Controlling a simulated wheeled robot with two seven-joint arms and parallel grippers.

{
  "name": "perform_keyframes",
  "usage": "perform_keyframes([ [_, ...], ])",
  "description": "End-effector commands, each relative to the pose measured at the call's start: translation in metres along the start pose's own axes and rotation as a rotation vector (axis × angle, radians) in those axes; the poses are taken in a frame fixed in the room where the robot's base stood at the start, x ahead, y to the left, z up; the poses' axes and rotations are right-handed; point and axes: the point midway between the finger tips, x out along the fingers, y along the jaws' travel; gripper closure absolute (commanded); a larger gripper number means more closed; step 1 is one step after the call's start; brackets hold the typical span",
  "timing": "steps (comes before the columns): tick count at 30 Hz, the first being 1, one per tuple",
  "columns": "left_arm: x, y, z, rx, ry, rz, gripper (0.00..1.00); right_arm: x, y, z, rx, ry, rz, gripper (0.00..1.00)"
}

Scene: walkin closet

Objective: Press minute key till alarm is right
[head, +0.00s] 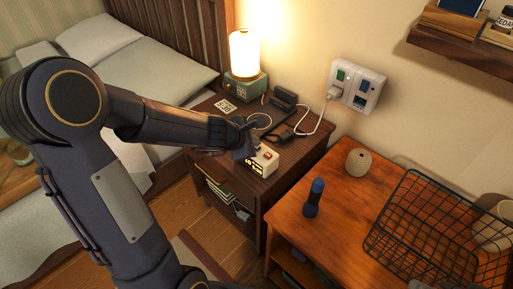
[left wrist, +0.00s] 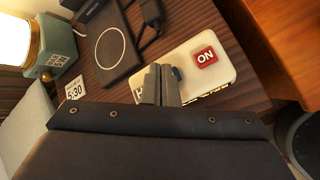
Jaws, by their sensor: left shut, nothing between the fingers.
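The alarm clock (head: 269,158) is a small white box near the front right of the nightstand, with glowing amber digits on its front, too small to read surely. A card (left wrist: 75,88) reads 5:30. My right gripper is out of view.
A lit lamp (head: 244,55), a dark charging pad (left wrist: 110,45) and a cabled black device (head: 284,99) stand behind the clock. An outlet panel (head: 357,88) is on the wall. The wooden cabinet at right holds a blue-black flashlight (head: 314,198) and wire basket (head: 420,232).

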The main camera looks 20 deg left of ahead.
Motion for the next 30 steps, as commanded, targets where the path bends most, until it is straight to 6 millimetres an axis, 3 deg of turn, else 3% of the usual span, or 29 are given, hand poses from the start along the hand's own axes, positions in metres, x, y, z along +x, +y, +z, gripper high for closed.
perform_keyframes([
  [30, 0.0057, -0.0041, -0.0041, 0.002, 0.000, 0.000, 1.00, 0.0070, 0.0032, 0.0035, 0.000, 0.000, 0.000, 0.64],
])
